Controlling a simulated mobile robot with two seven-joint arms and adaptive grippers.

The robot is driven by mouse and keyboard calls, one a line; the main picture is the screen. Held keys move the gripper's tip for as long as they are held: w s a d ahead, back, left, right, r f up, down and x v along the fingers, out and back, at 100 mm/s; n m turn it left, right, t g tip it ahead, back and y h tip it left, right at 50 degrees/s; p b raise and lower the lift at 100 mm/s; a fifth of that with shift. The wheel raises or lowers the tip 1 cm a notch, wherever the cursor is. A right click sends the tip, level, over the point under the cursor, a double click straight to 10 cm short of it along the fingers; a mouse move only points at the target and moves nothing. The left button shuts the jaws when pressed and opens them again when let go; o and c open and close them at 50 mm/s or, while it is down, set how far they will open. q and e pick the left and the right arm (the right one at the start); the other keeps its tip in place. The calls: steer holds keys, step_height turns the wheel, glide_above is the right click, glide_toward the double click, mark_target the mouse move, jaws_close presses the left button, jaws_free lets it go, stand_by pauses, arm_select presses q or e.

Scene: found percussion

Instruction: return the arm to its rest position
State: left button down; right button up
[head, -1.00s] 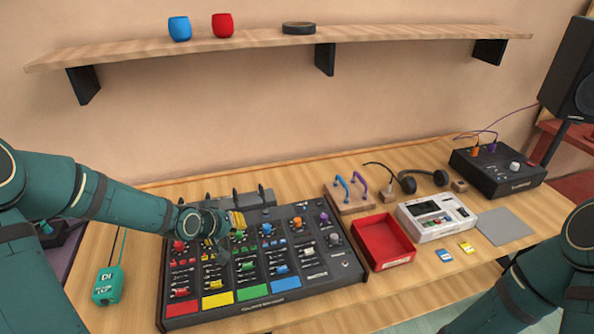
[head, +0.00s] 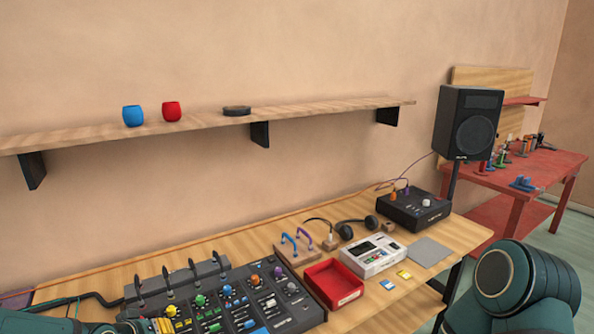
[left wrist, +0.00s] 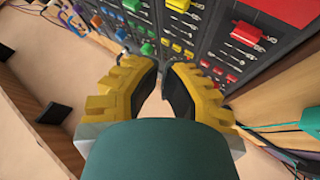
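My left gripper (left wrist: 166,68) shows in the left wrist view with two yellow, dark-padded fingers. They stand a little apart with nothing between them. Beyond them is the black mixer (left wrist: 205,40) with coloured knobs and sliders; no contact with it shows. In the head view the mixer (head: 292,297) lies at the bottom, cut off by the frame. A bit of my left arm and yellow gripper (head: 160,326) shows at the bottom left edge, mostly out of frame. My right arm (head: 525,285) is at the bottom right, and its gripper is out of view.
A red tray (head: 333,302), white drum machine (head: 372,268), headphones (head: 357,229) and black box (head: 414,222) stand on the wooden table. A wall shelf (head: 200,124) carries a blue cup (head: 133,116) and a red cup (head: 172,111). A speaker (head: 467,122) stands right.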

arm_select(q)
steer(key=shift+m+g+h, duration=0.4)
steer(key=shift+g+h, duration=0.3)
steer(key=shift+g, duration=0.1)
steer(key=d+f, duration=0.2)
steer(key=s+d+f, duration=0.1)
steer(key=d, duration=0.2)
steer(key=d+f, duration=0.2)
steer(key=d, duration=0.1)
steer(key=shift+s+f, duration=0.3)
steer(key=shift+s, duration=0.1)
steer(key=shift+m+g+h, duration=0.3)
steer(key=shift+g, duration=0.3)
steer(key=s+d+f, duration=0.2)
steer(key=d, duration=0.1)
steer(key=s+d+f, duration=0.1)
steer(key=shift+d+f, duration=0.15)
steer(key=shift+d, duration=0.2)
steer(key=s+d+f+m+g, duration=0.1)
steer(key=s+d+f+g, duration=0.1)
steer(key=s+d+f, duration=0.2)
steer(key=s+d+f+m+g, duration=0.1)
steer(key=s+d+f, duration=0.3)
steer(key=s, duration=0.5)
steer(key=shift+d+f+g+y, duration=0.25)
steer(key=shift+f+g+y, duration=0.15)
steer(key=shift+f+g, duration=0.25)
